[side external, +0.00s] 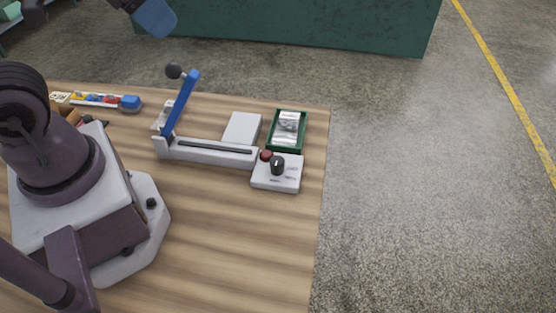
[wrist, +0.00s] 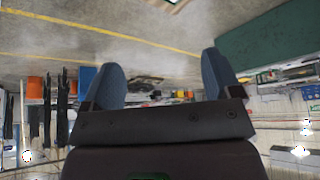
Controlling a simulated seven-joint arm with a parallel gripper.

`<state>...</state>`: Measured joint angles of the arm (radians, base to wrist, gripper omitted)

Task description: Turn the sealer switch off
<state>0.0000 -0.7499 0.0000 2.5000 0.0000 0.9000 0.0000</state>
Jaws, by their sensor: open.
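The sealer (side external: 205,150) is a long pale-grey bar unit on the wooden table, with its blue arm (side external: 181,104) raised and a dark ball knob at the top. Its control box (side external: 277,181) sits at the right end. A black switch knob (side external: 277,164) with a white mark stands on the box, beside a red round part (side external: 265,155). My gripper shows in the wrist view (wrist: 163,88) with two blue fingers wide apart and nothing between them. In the side external view only a blue finger (side external: 156,17) shows at the top edge, high and away from the sealer.
A green tray (side external: 303,134) with packets lies just behind the control box. A pale plate (side external: 241,128) is behind the bar. A strip of coloured items (side external: 98,100) lies at the back left. The table (side external: 240,240) is clear in front of the sealer.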

